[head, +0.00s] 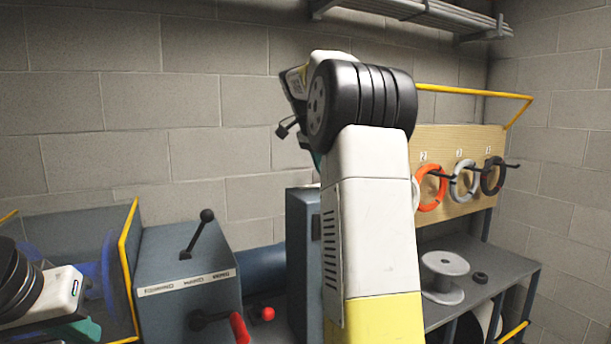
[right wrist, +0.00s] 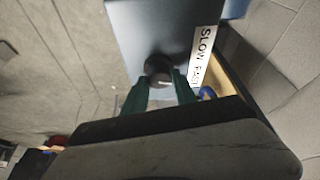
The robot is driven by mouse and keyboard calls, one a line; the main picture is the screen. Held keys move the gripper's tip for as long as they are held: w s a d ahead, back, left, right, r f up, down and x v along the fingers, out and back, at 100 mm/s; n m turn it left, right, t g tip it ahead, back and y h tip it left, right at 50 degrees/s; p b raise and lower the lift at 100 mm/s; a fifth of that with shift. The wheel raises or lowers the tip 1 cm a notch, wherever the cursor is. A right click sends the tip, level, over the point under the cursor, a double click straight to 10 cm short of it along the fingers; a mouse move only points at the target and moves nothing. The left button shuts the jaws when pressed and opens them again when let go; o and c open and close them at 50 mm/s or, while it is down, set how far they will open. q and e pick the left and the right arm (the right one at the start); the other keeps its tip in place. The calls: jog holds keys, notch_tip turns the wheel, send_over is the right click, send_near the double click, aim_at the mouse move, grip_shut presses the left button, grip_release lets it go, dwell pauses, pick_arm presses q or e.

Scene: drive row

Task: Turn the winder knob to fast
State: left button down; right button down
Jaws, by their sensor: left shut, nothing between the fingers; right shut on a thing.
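In the right wrist view, the dark round winder knob (right wrist: 157,66) sits on a blue-grey box face (right wrist: 150,25). A white label (right wrist: 204,52) reading SLOW and FAST runs along the box edge beside it. My right gripper (right wrist: 160,82) has its green fingers on both sides of the knob and is shut on it. A pale mark shows on the knob; where it points is hard to tell. In the head view my right arm covers the knob and the right gripper. My left gripper (head: 88,329) is shut and empty at the lower left, partly cut off.
A blue-grey housing with a black lever (head: 197,235) and a label strip stands left of my right arm. Red-tipped handles (head: 240,328) are below it. A yellow guard frame (head: 127,265) stands left. A bench (head: 490,290) with a grey spool (head: 443,275) is right.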

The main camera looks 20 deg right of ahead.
jog(key=shift+w+m+g, duration=0.1)
jog(key=shift+m+g, duration=0.7)
jog(key=shift+m, duration=1.3)
jog(key=c, duration=1)
grip_release()
jog(key=v, duration=0.7)
jog(key=shift+a+r, duration=0.2)
jog(key=shift+r, duration=0.1)
